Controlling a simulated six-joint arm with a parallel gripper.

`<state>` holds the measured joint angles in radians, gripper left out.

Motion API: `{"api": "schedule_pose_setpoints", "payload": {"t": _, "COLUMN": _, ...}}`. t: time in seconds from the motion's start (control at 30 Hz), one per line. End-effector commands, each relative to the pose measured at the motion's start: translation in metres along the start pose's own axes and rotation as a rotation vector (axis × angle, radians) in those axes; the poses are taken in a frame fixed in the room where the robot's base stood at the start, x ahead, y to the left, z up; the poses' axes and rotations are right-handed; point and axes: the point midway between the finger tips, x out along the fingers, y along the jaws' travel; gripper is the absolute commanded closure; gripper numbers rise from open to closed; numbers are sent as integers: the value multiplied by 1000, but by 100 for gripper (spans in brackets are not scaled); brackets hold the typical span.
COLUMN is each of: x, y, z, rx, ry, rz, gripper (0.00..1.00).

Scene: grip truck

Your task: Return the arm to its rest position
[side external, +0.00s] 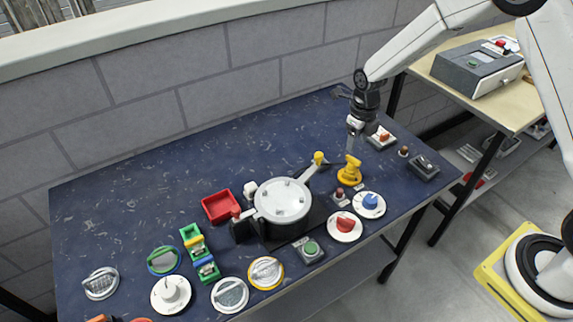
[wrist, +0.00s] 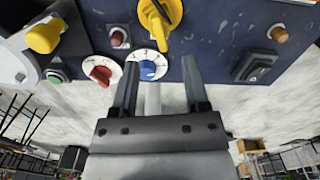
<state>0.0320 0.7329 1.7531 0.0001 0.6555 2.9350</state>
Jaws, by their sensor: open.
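My gripper (side external: 353,146) hangs from my white arm above the right part of the blue table (side external: 130,200), just behind the yellow knob (side external: 350,172). In the wrist view my gripper (wrist: 159,62) has two dark fingers apart, with nothing between them. The yellow knob (wrist: 160,18) lies beyond the fingertips there, and the blue dial (wrist: 148,69) shows between the fingers. Whether the fingers touch anything is not clear, but they appear free. No rest mark for the arm is visible.
A silver round-lidded pot (side external: 283,201) with a yellow-tipped lever stands mid-table. A red tray (side external: 221,206), a red dial (side external: 344,226) and several other dials and buttons surround it. A grey wall (side external: 140,70) runs behind. A side table (side external: 520,107) stands right.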

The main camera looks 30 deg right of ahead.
Motion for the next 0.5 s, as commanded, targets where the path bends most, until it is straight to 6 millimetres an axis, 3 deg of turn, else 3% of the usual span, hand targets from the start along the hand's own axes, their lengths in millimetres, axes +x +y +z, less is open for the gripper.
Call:
{"api": "schedule_pose_setpoints", "payload": {"t": 0.27, "x": -7, "y": 2, "z": -6, "rx": -128, "ry": -10, "rz": -3, "gripper": 41}}
{"api": "schedule_pose_setpoints", "payload": {"t": 0.5, "x": -22, "y": 6, "z": -20, "rx": -417, "ry": -32, "rz": -14, "gripper": 41}}
